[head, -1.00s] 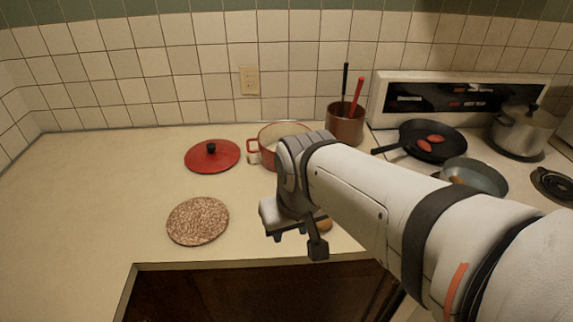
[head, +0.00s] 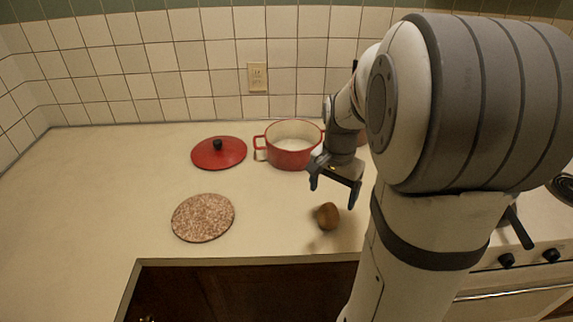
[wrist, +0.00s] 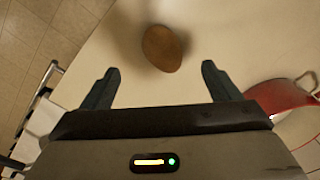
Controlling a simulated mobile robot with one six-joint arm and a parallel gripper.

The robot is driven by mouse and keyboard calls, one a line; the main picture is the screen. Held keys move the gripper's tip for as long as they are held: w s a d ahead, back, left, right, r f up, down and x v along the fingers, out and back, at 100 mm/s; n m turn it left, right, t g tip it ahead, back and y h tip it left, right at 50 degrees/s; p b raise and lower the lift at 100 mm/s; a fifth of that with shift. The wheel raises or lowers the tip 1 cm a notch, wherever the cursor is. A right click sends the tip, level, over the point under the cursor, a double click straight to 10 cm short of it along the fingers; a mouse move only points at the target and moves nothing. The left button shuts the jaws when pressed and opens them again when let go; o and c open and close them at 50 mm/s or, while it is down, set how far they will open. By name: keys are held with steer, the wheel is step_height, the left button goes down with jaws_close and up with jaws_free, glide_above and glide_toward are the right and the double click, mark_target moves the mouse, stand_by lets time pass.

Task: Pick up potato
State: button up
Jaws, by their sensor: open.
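The brown potato (head: 328,216) lies on the cream counter near its front edge, in front of the red pot. It also shows in the wrist view (wrist: 162,48), beyond the fingertips and roughly midway between them. My gripper (head: 332,192) is open and empty, above and slightly behind the potato in the head view. Its two fingers show in the wrist view (wrist: 160,72), apart from the potato and not touching it.
A red pot (head: 289,157) stands behind my gripper, with its red lid (head: 219,152) to the left. A round speckled mat (head: 203,217) lies at the left front. The counter's left side (head: 110,190) is clear. My arm hides most of the stove at right.

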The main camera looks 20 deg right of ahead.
mark_target(329, 210)
steer(key=shift+w+d+f+m, duration=0.25)
steer(key=shift+d+f+m, duration=0.1)
steer(key=shift+d+f, duration=0.1)
steer(key=shift+w+d+f+m, duration=0.25)
steer(key=shift+d+f+m, duration=0.1)
steer(key=shift+d+f, duration=0.1)
steer(key=f, duration=0.2)
steer(key=a+f, duration=0.1)
steer(key=f, duration=0.4)
steer(key=shift+a+f+p, duration=0.15)
steer(key=shift+f+p, duration=0.05)
steer(key=shift+p, duration=0.2)
steer(key=shift+c, duration=0.3)
steer(key=shift+w, duration=0.1)
steer(key=c, duration=1.1)
steer(key=shift+r, duration=0.1)
